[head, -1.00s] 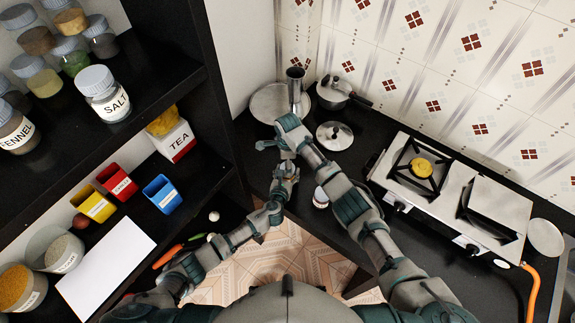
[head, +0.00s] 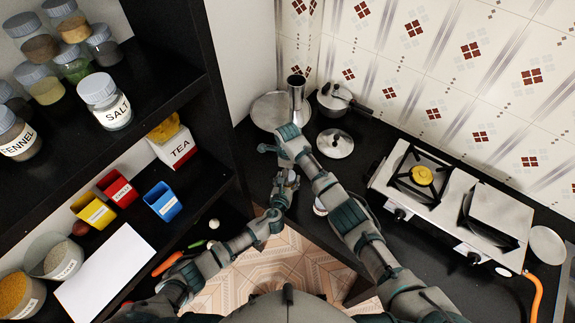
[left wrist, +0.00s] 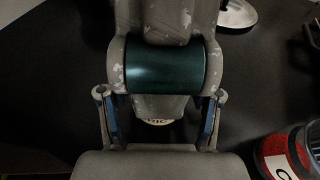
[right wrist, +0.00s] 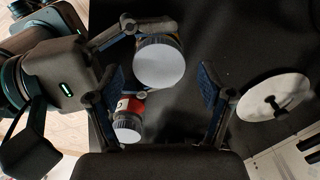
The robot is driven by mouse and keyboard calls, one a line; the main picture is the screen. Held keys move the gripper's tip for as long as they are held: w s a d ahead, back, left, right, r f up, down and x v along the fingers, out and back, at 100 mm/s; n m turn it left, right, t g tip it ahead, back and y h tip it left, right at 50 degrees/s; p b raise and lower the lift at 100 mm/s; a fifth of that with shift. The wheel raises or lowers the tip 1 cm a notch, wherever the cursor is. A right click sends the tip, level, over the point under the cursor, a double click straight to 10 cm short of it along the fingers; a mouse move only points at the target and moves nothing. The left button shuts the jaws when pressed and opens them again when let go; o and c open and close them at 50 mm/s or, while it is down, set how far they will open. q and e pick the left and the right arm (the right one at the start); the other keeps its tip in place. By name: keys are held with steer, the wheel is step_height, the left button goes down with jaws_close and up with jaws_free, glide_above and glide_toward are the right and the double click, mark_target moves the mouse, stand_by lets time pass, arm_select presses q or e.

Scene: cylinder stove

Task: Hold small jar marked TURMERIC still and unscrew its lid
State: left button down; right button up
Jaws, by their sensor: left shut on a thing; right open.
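A small jar with a pale grey lid (right wrist: 160,62) is held by my left gripper (left wrist: 158,112), which is shut on it. In the left wrist view a sliver of its white label (left wrist: 156,122) shows; the word is not readable, and my right arm covers the rest. In the head view my left gripper (head: 287,181) is above the dark counter and the jar is hard to make out. My right gripper (right wrist: 163,76) is open, one finger on each side of the lid, with gaps visible. In the head view its fingers are hidden under its wrist.
A red jar (right wrist: 127,120) with a grey lid stands close by, also in the left wrist view (left wrist: 285,155). A steel pot (head: 335,97), a loose pot lid (head: 335,143) and a steel cylinder (head: 297,92) stand behind. The stove (head: 450,200) is right; black shelves (head: 175,75) are left.

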steer(key=shift+f, duration=0.8)
steer(key=c, duration=1.2)
steer(key=n, duration=0.7)
steer(key=shift+w+d, duration=0.1)
steer(key=shift+d, duration=0.05)
steer(key=o, duration=1.3)
